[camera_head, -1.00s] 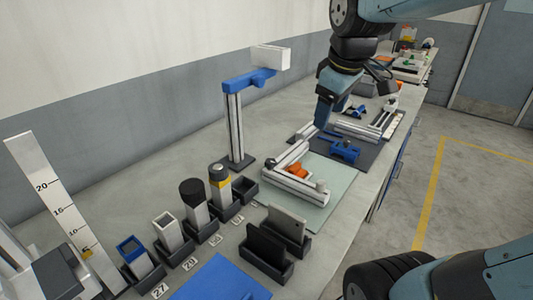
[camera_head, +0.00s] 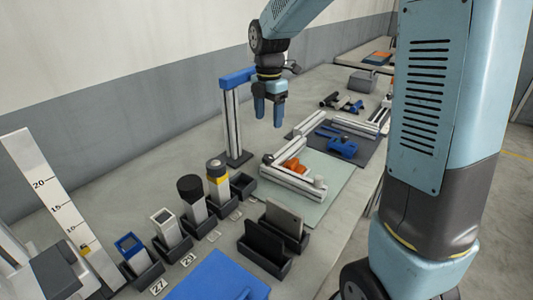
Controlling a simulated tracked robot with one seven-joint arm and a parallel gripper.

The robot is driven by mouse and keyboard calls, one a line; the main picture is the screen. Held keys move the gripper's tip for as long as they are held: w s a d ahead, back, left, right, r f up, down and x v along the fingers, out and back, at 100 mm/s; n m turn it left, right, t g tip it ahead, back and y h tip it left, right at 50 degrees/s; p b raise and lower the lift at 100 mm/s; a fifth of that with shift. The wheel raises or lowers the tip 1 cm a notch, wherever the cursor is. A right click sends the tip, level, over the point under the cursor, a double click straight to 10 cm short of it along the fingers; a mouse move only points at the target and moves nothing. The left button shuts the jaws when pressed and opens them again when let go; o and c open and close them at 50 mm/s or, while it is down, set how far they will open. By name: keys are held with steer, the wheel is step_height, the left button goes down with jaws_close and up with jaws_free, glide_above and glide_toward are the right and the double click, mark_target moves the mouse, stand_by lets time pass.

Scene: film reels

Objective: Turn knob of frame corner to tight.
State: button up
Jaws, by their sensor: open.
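A light aluminium frame corner (camera_head: 290,181) lies on a pale green mat (camera_head: 312,212) in the middle of the bench. An orange part (camera_head: 292,165) sits at the frame's inner side; I cannot tell if it is the knob. A small grey round piece (camera_head: 319,181) is at the frame's right end, and another (camera_head: 268,158) is near its left end. My gripper (camera_head: 269,112) points down with its fingers apart and empty. In the picture it is above and left of the frame, apart from it.
A post with a blue arm (camera_head: 237,78) stands just left of my gripper. A blue clamp (camera_head: 343,148) lies on a dark mat (camera_head: 365,155) behind the frame. Black holders (camera_head: 262,248) and several upright tools in trays stand in front. A blue mat (camera_head: 222,280) is nearest.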

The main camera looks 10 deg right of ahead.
mark_target(268, 156)
step_height(268, 156, down, 13)
steer(key=shift+f, duration=0.2)
stand_by(0.4)
steer(key=shift+c, duration=0.4)
steer(key=c, duration=0.9)
steer(key=shift+a, duration=0.25)
steer(key=shift+c, duration=0.4)
steer(key=shift+d, duration=0.2)
